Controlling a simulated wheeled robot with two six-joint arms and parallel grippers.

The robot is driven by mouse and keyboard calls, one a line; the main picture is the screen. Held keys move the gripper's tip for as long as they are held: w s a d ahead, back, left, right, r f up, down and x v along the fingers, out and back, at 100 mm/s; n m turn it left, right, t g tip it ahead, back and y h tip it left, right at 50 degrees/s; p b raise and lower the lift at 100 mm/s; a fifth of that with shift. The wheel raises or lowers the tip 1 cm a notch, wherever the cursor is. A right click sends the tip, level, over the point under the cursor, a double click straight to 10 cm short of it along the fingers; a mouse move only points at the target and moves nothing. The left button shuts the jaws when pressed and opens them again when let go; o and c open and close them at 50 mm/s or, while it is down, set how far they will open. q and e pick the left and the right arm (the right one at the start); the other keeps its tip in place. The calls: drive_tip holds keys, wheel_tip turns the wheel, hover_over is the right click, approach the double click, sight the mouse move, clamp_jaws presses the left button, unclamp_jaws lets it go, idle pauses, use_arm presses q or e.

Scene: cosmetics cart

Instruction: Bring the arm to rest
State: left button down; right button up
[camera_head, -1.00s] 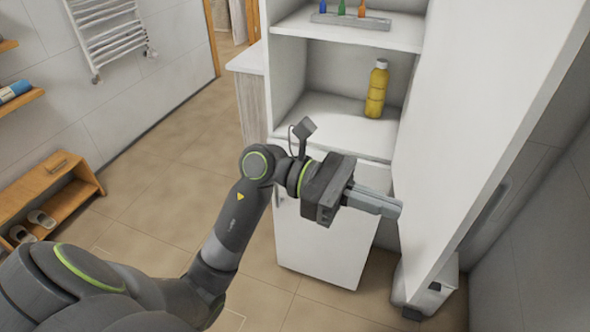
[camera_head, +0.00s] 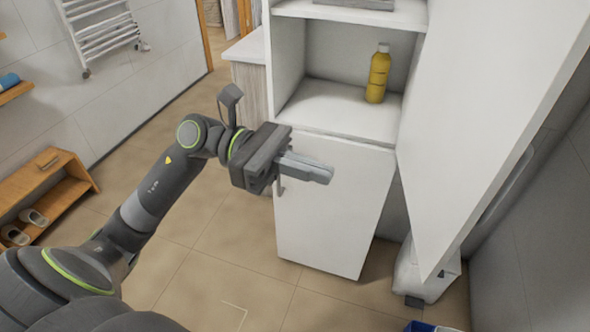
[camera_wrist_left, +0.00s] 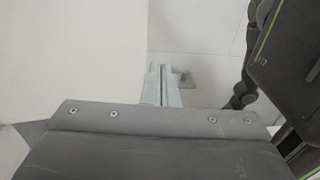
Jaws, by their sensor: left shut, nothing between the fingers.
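My left arm comes in from the left in the head view. Its gripper (camera_head: 318,174) is shut and empty, pointing right, in front of the white lower cabinet door (camera_head: 335,215). In the left wrist view the two fingers of the gripper (camera_wrist_left: 162,72) lie side by side with only a thin line between them. Nothing is held. My right gripper shows in neither view.
A yellow bottle (camera_head: 378,75) stands on the shelf (camera_head: 330,112) of the white cabinet. A tall white door (camera_head: 480,110) stands open at right. A white bin (camera_head: 428,272) is below it. A wooden shoe rack (camera_head: 62,190) with slippers is at left.

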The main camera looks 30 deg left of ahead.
use_arm(q)
drive_tip(key=shift+s+a, duration=0.2)
drive_tip(key=shift+a, duration=0.35)
drive_tip(key=shift+s+a, duration=0.2)
drive_tip(key=shift+a, duration=0.35)
